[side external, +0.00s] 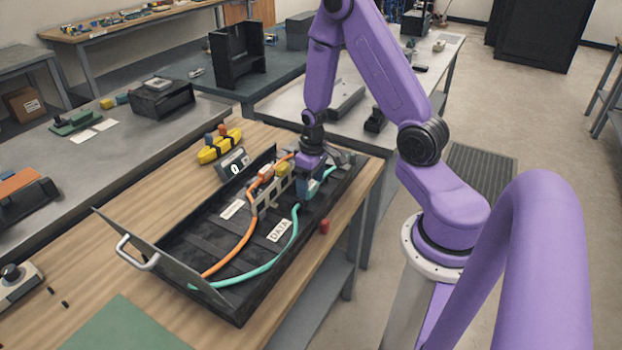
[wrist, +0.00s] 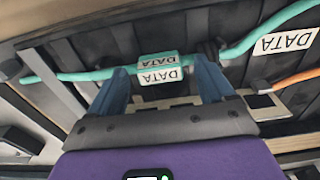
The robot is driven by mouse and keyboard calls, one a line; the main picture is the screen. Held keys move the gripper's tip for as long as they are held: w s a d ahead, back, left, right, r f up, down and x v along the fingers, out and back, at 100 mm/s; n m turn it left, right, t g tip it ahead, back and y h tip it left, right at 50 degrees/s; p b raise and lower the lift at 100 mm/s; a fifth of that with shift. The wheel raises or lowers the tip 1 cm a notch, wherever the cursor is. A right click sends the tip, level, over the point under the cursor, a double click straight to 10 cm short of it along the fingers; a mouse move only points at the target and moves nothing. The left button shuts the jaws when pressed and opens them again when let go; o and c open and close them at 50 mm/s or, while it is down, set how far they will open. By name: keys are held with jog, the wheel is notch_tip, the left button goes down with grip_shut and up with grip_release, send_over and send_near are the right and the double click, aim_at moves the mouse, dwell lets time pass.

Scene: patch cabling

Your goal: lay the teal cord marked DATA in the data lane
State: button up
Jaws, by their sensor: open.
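The teal cord (side external: 294,232) curves along the near side of a black tray (side external: 190,250) from its front left end towards my gripper. It also runs across the wrist view (wrist: 238,48). A white DATA tag (wrist: 158,70) on the cord shows between my fingertips. My gripper (side external: 309,178) is low over the tray's right end; in the wrist view its two blue fingers (wrist: 162,72) are apart, with the tagged stretch of cord between or just beyond them. A DATA label (side external: 279,230) lies on the tray floor beside the cord, also in the wrist view (wrist: 285,41).
An orange cord (side external: 247,236) lies along the tray's middle, next to upright grey slotted brackets (side external: 272,194). A yellow holder (side external: 220,147) and a display (side external: 233,164) stand behind. The tray's handled flap (side external: 150,255) is open.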

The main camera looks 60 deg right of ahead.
jog(key=shift+r, duration=0.1)
notch_tip(320, 180, up, 17)
jog(key=shift+s, duration=0.4)
dwell(0.4)
jog(key=shift+r, duration=0.1)
dwell(0.4)
jog(key=s+a+r+n, duration=0.1)
jog(key=s+a+n, duration=0.2)
jog(key=a, duration=0.4)
jog(key=s+a+n, duration=0.3)
jog(key=a, duration=0.3)
jog(key=s+a+n, duration=0.6)
jog(key=s, duration=0.7)
jog(key=shift+s+a+r+n, duration=0.15)
jog(key=shift+r+n, duration=0.15)
jog(key=shift+r, duration=0.15)
